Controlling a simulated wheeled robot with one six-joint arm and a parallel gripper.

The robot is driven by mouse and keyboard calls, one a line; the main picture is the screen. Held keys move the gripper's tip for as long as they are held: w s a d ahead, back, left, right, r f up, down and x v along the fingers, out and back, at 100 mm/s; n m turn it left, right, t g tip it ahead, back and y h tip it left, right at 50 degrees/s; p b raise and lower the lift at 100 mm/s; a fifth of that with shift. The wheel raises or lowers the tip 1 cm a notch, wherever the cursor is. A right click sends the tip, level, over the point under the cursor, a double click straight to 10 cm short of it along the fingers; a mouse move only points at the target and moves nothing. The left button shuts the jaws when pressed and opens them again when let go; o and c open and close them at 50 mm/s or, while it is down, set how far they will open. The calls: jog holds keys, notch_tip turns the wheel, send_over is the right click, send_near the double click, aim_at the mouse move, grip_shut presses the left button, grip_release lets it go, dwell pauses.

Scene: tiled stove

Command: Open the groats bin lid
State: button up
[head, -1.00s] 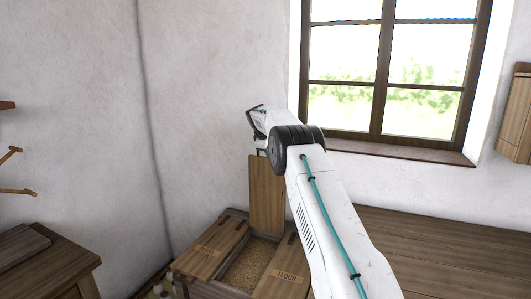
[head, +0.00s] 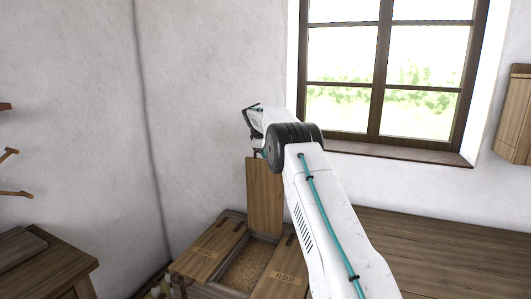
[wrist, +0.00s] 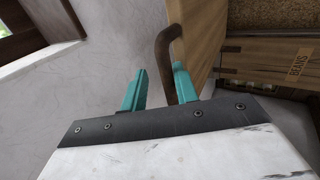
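The groats bin lid (head: 264,195) stands raised, close to upright, at the back of the bin chest. Below it the bin is uncovered and shows brown grain (head: 246,265). In the wrist view the lid's wooden board (wrist: 199,40) bears a dark curved handle (wrist: 163,50). My gripper (wrist: 160,85) has its two teal fingers apart, one on each side of the handle. The handle lies nearer the right finger, and a gap shows beside the left one. In the head view my wrist and arm hide most of the gripper, at the lid's top edge.
The lids marked BEANS (head: 208,251) and FLOUR (head: 281,277) lie closed on either side of the open bin. White walls stand behind and left. A wooden bench top (head: 430,245) is at right, below the window (head: 390,70). A wooden table (head: 45,262) stands at lower left.

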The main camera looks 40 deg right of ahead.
jog(key=v, duration=0.6)
jog(key=shift+a+r, duration=0.15)
jog(key=shift+r, duration=0.25)
jog(key=s+a+f+m+g+y, duration=0.2)
jog(key=s+a+f+m, duration=0.1)
jog(key=s+a+f, duration=0.25)
jog(key=s+a+r+m+g+y, duration=0.1)
jog(key=s+a+r+m, duration=0.15)
jog(key=s+a, duration=0.9)
jog(key=s+a+r+m+g+y, duration=0.1)
jog(key=s+a+r, duration=0.2)
jog(key=s+a, duration=1.15)
jog(key=s, duration=0.7)
jog(key=s+a+f+t+y, duration=0.1)
jog(key=s+a, duration=0.2)
jog(key=s, duration=0.8)
jog(key=s+a+t, duration=0.1)
jog(key=s+a, duration=0.2)
jog(key=s, duration=0.7)
jog(key=shift+s+f, duration=0.3)
